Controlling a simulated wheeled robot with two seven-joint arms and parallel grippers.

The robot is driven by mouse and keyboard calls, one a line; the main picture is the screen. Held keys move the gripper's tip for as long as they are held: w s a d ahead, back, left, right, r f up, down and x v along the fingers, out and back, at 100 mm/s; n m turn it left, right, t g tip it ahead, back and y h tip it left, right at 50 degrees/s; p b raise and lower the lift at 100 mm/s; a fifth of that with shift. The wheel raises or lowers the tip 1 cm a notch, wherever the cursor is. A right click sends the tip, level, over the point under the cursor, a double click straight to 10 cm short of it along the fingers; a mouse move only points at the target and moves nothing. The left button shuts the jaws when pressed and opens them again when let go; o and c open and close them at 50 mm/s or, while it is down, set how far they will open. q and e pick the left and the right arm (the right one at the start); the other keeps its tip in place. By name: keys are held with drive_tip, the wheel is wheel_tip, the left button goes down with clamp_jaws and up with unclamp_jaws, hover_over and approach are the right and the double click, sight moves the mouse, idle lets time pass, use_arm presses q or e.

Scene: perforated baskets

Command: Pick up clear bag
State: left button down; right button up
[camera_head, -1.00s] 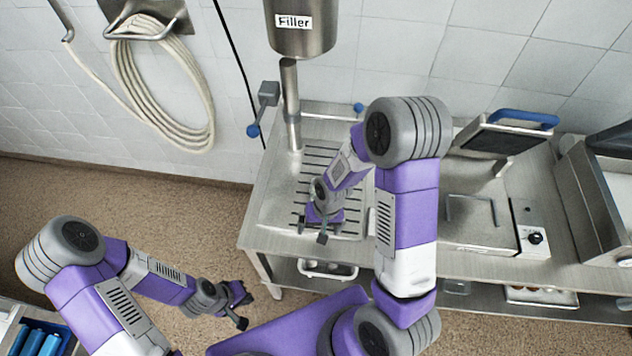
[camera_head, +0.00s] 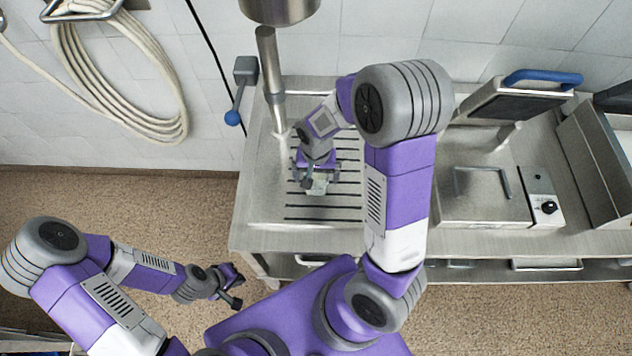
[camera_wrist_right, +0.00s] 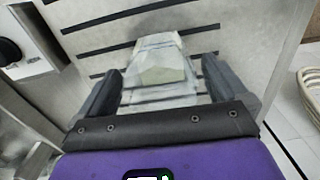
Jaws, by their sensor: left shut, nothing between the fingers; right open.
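The clear bag (camera_wrist_right: 160,70) is a pale, see-through bag with whitish contents, lying on the slotted drain surface under the filler pipe. In the head view the bag (camera_head: 319,186) is small and partly covered by my right gripper (camera_head: 322,187). In the right wrist view my right gripper (camera_wrist_right: 165,95) is open, with one finger on each side of the bag. I cannot tell whether the fingers touch it. My left gripper (camera_head: 238,289) is shut and empty, over the floor left of the counter.
The steel counter (camera_head: 290,212) has a vertical filler pipe (camera_head: 271,80) and a lever (camera_head: 240,90) with a blue knob behind my right gripper. A sealer-like machine (camera_head: 500,190) with a raised lid stands to the right. A hose (camera_head: 120,75) hangs on the wall.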

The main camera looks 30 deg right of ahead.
drive_tip(key=shift+f, duration=0.8)
drive_tip(key=c, duration=1)
